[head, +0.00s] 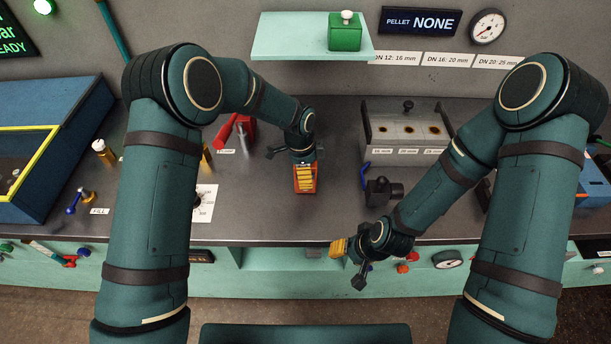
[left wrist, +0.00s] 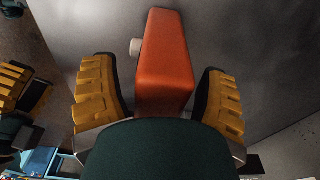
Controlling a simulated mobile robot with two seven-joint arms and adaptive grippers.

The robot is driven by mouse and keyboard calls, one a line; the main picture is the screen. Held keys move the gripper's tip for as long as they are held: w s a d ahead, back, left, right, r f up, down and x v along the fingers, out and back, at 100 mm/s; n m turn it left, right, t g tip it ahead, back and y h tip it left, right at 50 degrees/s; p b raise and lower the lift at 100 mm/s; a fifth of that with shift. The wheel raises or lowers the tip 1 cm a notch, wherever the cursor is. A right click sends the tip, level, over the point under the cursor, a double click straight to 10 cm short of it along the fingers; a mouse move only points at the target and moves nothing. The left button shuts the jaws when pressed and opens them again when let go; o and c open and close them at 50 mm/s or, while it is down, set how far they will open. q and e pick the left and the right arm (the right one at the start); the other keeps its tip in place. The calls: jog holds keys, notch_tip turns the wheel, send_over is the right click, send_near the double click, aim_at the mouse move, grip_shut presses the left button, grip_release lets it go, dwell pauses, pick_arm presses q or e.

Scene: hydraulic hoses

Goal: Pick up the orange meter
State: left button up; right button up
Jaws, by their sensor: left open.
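The orange meter (left wrist: 165,65) is a rounded block with a pale knob on its left side in the left wrist view. My left gripper (left wrist: 158,95) is open, with one yellow-padded finger on each side of the meter and a visible gap to each. In the head view the orange meter (head: 316,183) shows partly behind the yellow pad of my left gripper (head: 304,178), over the bench. The dark gripper body hides its near end in the wrist view. My right gripper (head: 350,262) is open and empty near the bench's front edge.
A dark bench (head: 270,220) spans the view. A red-handled tool (head: 238,130) stands behind left, a black device (head: 383,191) to the right, and a box with several holes (head: 408,152) behind right. A pale shelf (head: 290,45) holds a green block (head: 345,36).

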pick_arm(q)
grip_shut()
dwell(0.3)
notch_tip(320, 180, up, 10)
jog(key=shift+r, duration=0.1)
dwell(0.5)
